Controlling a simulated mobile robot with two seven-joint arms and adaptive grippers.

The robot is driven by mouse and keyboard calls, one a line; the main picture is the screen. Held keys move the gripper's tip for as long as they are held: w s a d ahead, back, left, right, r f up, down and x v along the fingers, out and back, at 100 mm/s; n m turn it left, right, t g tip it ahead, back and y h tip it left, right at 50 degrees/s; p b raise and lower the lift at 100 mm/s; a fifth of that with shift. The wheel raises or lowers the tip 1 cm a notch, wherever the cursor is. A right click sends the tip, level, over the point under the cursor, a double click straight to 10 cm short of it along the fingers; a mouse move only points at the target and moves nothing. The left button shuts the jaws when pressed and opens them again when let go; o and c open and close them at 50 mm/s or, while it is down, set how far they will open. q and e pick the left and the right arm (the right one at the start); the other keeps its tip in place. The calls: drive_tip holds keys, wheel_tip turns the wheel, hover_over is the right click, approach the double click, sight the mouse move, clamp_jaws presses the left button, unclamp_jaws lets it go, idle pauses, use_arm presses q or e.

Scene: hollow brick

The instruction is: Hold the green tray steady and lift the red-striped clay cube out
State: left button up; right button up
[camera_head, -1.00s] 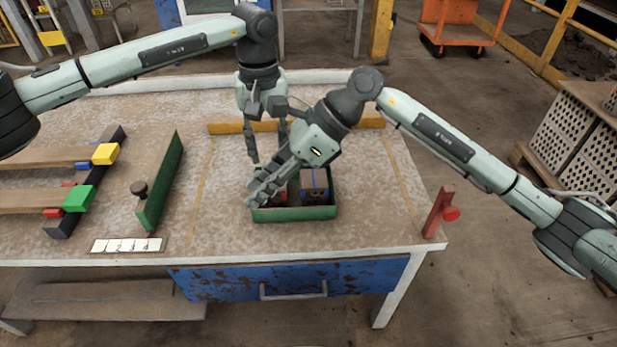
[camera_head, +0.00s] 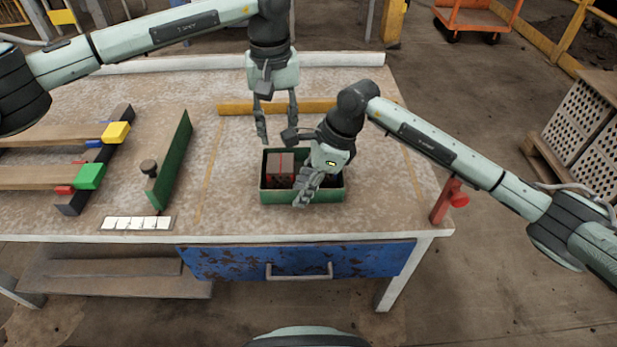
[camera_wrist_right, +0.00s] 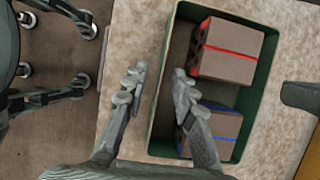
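The green tray (camera_head: 304,197) stands on the table and also shows in the right wrist view (camera_wrist_right: 162,120). The red-striped clay cube (camera_head: 279,168) sits in its left part, uncovered; it shows at the top in the wrist view (camera_wrist_right: 228,52). A blue-striped cube (camera_wrist_right: 215,130) sits beside it, mostly hidden in the head view. My right gripper (camera_head: 306,190) is open and empty at the tray's front wall. In the wrist view (camera_wrist_right: 157,80) its fingers appear either side of that wall's rim. My left gripper (camera_head: 277,122) is open and empty behind the tray.
A yellow wooden strip (camera_head: 235,109) lies behind the tray. A green bar with a black knob (camera_head: 172,160) and a white numbered strip (camera_head: 137,223) lie to the left. A red clamp (camera_head: 447,200) is at the table's right edge. Bare table lies right of the tray.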

drive_tip(key=shift+f, duration=0.15)
drive_tip(key=shift+c, duration=0.4)
clamp_jaws()
